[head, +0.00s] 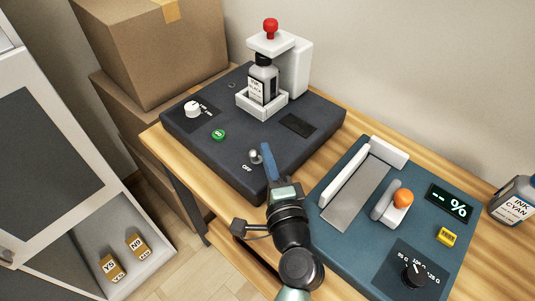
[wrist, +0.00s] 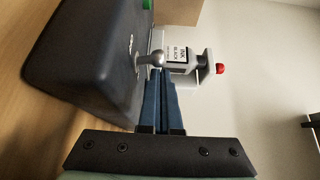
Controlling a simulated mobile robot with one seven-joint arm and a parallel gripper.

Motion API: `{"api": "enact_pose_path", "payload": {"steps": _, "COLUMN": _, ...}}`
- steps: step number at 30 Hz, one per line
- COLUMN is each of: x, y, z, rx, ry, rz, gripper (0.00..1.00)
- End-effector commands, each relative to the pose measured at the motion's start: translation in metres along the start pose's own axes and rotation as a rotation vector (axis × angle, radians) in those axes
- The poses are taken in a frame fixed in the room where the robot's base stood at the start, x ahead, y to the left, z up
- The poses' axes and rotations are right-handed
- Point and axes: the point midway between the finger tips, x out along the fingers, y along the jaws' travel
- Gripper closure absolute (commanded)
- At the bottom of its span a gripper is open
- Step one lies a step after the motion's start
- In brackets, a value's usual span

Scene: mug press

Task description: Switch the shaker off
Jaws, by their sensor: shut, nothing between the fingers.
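The shaker (head: 235,140) is a dark box on the wooden table. Its metal toggle switch (head: 254,156) stands near the front edge, beside an OFF label (head: 247,168). I cannot tell for sure which way the lever leans. My gripper (head: 266,148), with blue fingers, is shut and empty, its tips just right of the toggle in the head view. In the wrist view, the toggle (wrist: 150,59) is right at my fingertips (wrist: 158,70); whether they touch is unclear. An ink bottle (head: 262,82) stands in the shaker's white holder (head: 263,102), under a red-knobbed clamp (head: 270,28).
The shaker also has a white dial (head: 192,109), a green button (head: 218,134) and a dark panel (head: 297,124). A blue press device (head: 345,225) with an orange-knobbed lever (head: 403,198) stands close on the right. A cyan ink bottle (head: 514,200) is at far right. Cardboard boxes (head: 150,50) stand behind left.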

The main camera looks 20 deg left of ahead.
Motion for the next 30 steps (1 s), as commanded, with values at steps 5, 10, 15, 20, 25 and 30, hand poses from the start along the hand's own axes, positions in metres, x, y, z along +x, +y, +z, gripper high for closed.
{"api": "enact_pose_path", "payload": {"steps": 5, "x": -0.003, "y": 0.001, "z": -0.001, "rx": 0.0, "ry": 0.001, "rz": 0.001, "gripper": 1.0}}
{"api": "enact_pose_path", "payload": {"steps": 10, "x": -0.025, "y": 0.002, "z": -0.001, "rx": 0.001, "ry": 0.003, "rz": 0.002, "gripper": 1.0}}
{"api": "enact_pose_path", "payload": {"steps": 15, "x": -0.062, "y": 0.002, "z": -0.001, "rx": 0.001, "ry": 0.004, "rz": 0.002, "gripper": 1.0}}
{"api": "enact_pose_path", "payload": {"steps": 20, "x": -0.096, "y": 0.002, "z": -0.001, "rx": 0.001, "ry": 0.003, "rz": 0.002, "gripper": 1.0}}
{"api": "enact_pose_path", "payload": {"steps": 25, "x": -0.12, "y": 0.001, "z": 0.0, "rx": 0.0, "ry": 0.002, "rz": 0.002, "gripper": 1.0}}
{"api": "enact_pose_path", "payload": {"steps": 30, "x": -0.129, "y": 0.0, "z": 0.0, "rx": 0.0, "ry": 0.001, "rz": 0.0, "gripper": 1.0}}
